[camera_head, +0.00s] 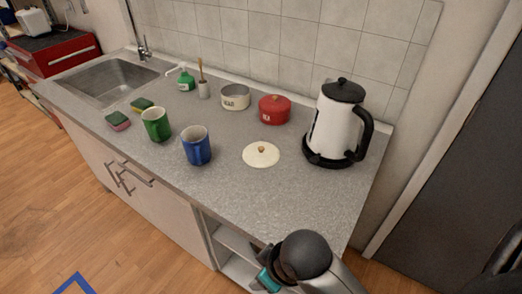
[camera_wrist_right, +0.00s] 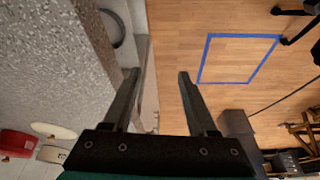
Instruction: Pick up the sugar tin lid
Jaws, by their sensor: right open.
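The sugar tin lid is a cream disc (camera_head: 261,154) with a small brown knob, lying flat on the grey counter in front of the tins. It also shows at the lower left of the right wrist view (camera_wrist_right: 54,131). The open cream tin (camera_head: 235,97) stands behind it. My right gripper (camera_wrist_right: 156,75) is open and empty, with its two fingers apart near the counter's front edge. In the head view my right arm comes in at the bottom, apart from the lid, and its fingertips are hidden. My left gripper is not in view.
A red lidded tin (camera_head: 275,109) and a white kettle (camera_head: 337,128) stand behind and right of the lid. A blue mug (camera_head: 197,147) and a green mug (camera_head: 156,125) stand to its left. The counter (camera_head: 296,191) in front of the lid is clear. A sink (camera_head: 108,80) is at the far left.

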